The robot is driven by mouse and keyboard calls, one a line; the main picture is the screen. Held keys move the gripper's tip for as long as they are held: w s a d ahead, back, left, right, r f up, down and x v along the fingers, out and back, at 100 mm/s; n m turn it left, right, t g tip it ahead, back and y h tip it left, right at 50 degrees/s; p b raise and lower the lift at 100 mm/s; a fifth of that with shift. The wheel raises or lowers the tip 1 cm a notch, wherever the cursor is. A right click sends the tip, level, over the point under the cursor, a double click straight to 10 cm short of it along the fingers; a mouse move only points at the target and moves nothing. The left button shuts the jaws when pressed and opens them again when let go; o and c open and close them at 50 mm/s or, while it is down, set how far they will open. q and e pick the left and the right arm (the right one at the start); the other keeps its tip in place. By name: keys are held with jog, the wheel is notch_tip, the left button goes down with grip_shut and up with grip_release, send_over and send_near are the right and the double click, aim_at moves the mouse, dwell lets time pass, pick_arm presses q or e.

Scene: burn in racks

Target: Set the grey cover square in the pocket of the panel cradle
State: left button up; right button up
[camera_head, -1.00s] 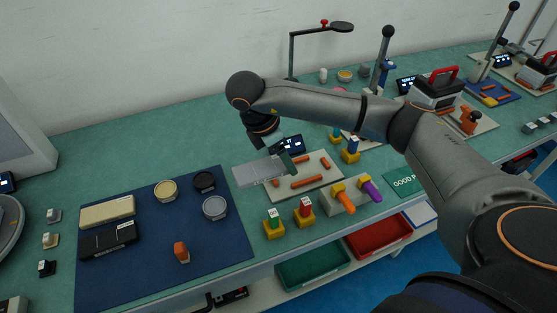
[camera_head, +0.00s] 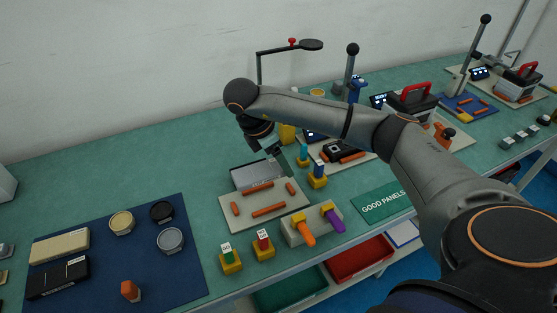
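The grey cover (camera_head: 257,175) is a flat, light grey rectangular piece. My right gripper (camera_head: 273,153) reaches in from the right and appears shut on the cover's back right edge, though its fingertips are partly hidden. The panel cradle appears to be the cream plate (camera_head: 238,222) with several orange bars on it. The cover is over the back part of this plate, behind the long bars, and hides what lies under it. I cannot tell whether the cover touches the plate. My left gripper is not in view.
In front stand a grey block (camera_head: 296,236) with orange and purple handles and two yellow-based buttons (camera_head: 231,262). A blue mat (camera_head: 185,278) with pots and boxes lies left. A green GOOD PANELS mat (camera_head: 382,203) lies right. A lamp stand (camera_head: 259,68) rises behind.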

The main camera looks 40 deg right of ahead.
jog(key=b, duration=0.3)
send_over(285, 193)
jog(key=a, duration=0.1)
jog(key=shift+w+a+f, duration=0.1)
jog(key=shift+f, duration=1.1)
jog(key=shift+w+a+f, duration=0.1)
jog(key=shift+f, duration=1.05)
notch_tip(285, 193, down, 2)
jog(key=shift+f+b, duration=0.25)
jog(key=shift+b, duration=0.9)
jog(key=shift+f, duration=0.4)
jog(key=shift+f+b, duration=0.75)
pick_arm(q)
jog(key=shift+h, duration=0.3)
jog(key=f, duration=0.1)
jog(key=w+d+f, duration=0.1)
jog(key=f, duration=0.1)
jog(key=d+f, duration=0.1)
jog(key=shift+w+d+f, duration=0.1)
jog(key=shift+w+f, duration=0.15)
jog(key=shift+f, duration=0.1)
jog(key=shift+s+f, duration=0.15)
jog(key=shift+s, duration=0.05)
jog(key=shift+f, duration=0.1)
pick_arm(e)
jog(key=shift+f, duration=0.15)
